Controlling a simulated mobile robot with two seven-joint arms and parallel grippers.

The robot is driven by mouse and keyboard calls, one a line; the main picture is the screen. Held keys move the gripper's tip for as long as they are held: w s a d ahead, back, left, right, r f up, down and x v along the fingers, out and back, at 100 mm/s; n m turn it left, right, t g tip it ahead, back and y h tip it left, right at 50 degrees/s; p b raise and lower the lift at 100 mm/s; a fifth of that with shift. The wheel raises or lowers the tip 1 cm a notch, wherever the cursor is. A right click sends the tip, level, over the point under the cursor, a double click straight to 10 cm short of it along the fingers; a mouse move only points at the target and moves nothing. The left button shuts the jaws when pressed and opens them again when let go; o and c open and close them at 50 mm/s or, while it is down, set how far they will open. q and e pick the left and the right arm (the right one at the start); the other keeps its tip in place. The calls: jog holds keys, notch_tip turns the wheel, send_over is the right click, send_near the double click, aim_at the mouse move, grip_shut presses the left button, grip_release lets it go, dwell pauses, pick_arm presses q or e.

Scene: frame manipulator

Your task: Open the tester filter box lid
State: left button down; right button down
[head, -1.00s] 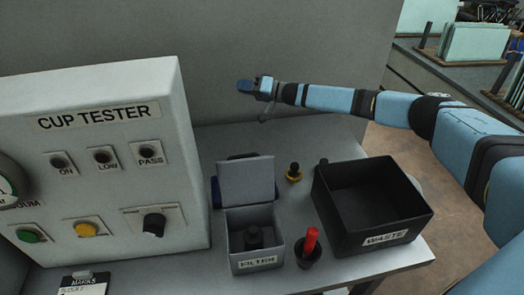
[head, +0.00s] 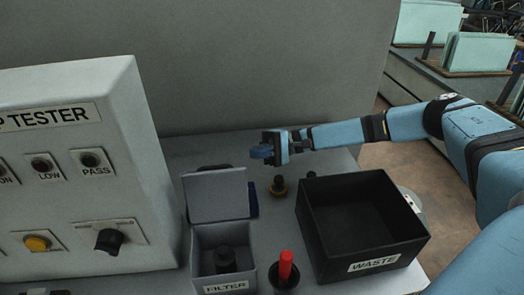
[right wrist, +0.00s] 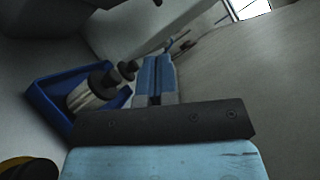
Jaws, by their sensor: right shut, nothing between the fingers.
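The filter box (head: 224,286) is a small light grey box labelled FILTER on the bench, with a dark knob-like part inside. Its lid (head: 217,195) stands up, leaning back at the rear edge, so the box is open. My right gripper (head: 262,152) is shut and empty. It is above and behind the box, a little right of the lid and apart from it. In the right wrist view its closed blue fingers (right wrist: 154,75) show beside a blue tray. My left gripper is not in view.
A black WASTE bin (head: 362,225) stands right of the box. A red-handled tool (head: 286,267) in a dark cup is between them. The CUP TESTER panel (head: 75,190) stands left. The blue tray (right wrist: 50,93) holds a dark-and-white object.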

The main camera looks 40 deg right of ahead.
aim_at(224, 170)
jog(key=x, duration=0.6)
jog(key=shift+s+a+r+p, duration=0.3)
jog(key=shift+s+a+r, duration=0.15)
jog(key=shift+s, duration=0.15)
jog(key=shift+s+a+r+p, duration=0.3)
jog(key=shift+s+a, duration=0.1)
jog(key=shift+s, duration=0.2)
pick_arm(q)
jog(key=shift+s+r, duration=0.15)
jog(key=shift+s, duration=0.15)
pick_arm(e)
jog(key=shift+s+a, duration=0.2)
jog(key=shift+s, duration=0.05)
